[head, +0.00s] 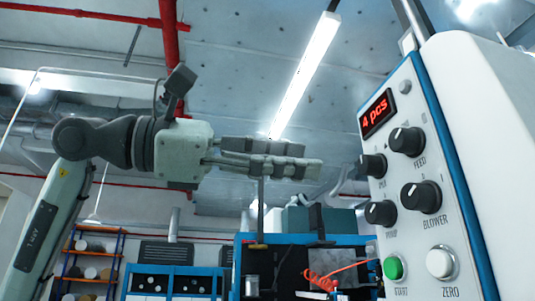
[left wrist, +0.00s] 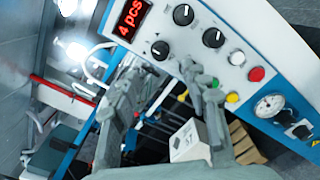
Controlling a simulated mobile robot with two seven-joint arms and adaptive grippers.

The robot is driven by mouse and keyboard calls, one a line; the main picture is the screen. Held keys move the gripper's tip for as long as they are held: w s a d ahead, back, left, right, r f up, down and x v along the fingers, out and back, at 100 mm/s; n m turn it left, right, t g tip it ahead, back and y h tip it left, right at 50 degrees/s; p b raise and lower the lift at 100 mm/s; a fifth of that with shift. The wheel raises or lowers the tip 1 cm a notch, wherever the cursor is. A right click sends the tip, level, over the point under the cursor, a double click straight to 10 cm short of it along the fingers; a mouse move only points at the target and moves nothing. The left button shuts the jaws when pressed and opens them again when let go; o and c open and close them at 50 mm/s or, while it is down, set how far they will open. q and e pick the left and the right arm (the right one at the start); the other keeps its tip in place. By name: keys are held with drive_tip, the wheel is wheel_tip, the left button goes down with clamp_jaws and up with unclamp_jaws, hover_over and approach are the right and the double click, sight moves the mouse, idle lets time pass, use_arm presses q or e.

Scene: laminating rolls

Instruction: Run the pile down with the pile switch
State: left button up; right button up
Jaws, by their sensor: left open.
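The control panel (head: 400,230) stands at the right of the head view, with a red "4 pcs" display (head: 378,113). The pile switch (head: 373,166) looks to be the black knob below the display at the left; its small label is hard to read. In the left wrist view the matching knob (left wrist: 160,50) lies beyond the fingertips. My left gripper (head: 308,158) points right toward the panel, open and empty. A gap shows between its fingertips and the knob in the head view. Its fingers also show in the left wrist view (left wrist: 165,80). My right gripper is not in view.
Close around are the FEED knob (head: 406,140), the BLOWER knob (head: 420,196), another knob (head: 380,212), the green START button (head: 395,268) and the white ZERO button (head: 440,262). A red button (left wrist: 257,74) and a gauge (left wrist: 269,105) sit further along the panel.

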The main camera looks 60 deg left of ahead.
use_arm(q)
drive_tip(key=shift+v, duration=1.75)
